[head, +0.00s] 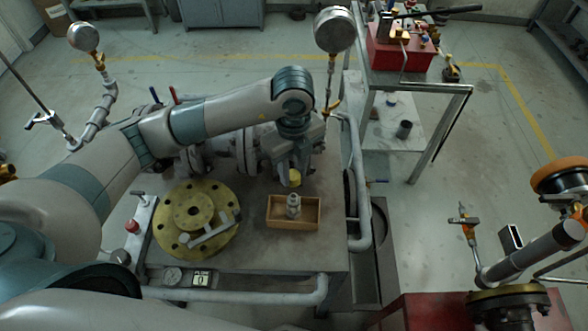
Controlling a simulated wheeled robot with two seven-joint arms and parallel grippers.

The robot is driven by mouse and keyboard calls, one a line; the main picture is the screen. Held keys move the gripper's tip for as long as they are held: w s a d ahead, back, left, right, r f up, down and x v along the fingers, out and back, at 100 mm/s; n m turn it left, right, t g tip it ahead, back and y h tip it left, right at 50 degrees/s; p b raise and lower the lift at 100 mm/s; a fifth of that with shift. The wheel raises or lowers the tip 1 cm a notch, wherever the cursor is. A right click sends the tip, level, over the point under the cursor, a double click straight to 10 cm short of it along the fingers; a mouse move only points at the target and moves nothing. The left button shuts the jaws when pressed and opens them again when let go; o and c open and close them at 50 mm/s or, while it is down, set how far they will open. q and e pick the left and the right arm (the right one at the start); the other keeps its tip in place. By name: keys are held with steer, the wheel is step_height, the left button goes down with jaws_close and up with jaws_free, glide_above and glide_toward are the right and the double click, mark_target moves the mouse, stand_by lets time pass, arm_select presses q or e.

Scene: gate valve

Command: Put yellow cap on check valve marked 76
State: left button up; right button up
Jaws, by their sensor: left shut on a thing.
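My left gripper (292,165) reaches in from the left over the workbench and points down. It is shut on the yellow cap (294,178), which shows below the fingers. A small grey metal fitting (293,207), which looks like the check valve, stands upright in a shallow wooden tray (279,226). The cap appears above and just behind this fitting in the picture, apart from it. Any number 76 on the fitting is too small to read. My right gripper is not in view.
A brass flange (172,226) with a wrench (211,231) on it lies left of the tray. Grey valve piping (233,150) stands behind, partly hidden by my arm. A pipe (362,205) edges the bench's right side. A cart with a red toolbox (400,55) stands at back right.

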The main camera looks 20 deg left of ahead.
mark_target(294, 196)
arm_select(q)
steer(key=shift+f+b, duration=0.3)
steer(key=shift+f, duration=0.4)
steer(key=shift+f+b, duration=1.25)
steer(key=shift+f, duration=0.45)
steer(key=shift+f+b, duration=0.7)
steer(key=shift+f, duration=0.15)
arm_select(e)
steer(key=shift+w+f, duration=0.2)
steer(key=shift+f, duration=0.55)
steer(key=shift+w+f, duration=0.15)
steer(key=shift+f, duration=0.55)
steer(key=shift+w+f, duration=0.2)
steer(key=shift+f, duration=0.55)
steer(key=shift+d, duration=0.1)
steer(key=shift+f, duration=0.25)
arm_select(q)
steer(key=shift+f+b, duration=0.95)
steer(key=shift+b, duration=0.2)
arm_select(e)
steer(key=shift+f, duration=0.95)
arm_select(q)
steer(key=o, duration=1.6)
steer(key=shift+c, duration=0.2)
